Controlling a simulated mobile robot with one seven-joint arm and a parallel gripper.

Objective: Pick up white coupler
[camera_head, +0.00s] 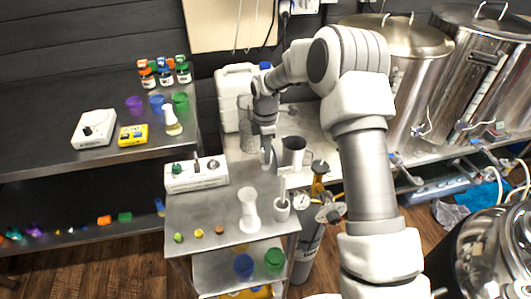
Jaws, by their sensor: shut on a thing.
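My gripper (267,160) points down above the back part of the steel cart, near the middle of the picture. It is shut on a small pale thing between its fingertips. This fits the white coupler, but it is too small and too covered by the fingers to make out its shape. The held thing appears to be above the cart top (222,221), apart from the objects there.
A white waisted object (249,212) and a white cup with a stick in it (282,209) stand at the cart's front right. A white box with knobs (196,175) is at its back left. Large steel kettles (396,75) fill the right.

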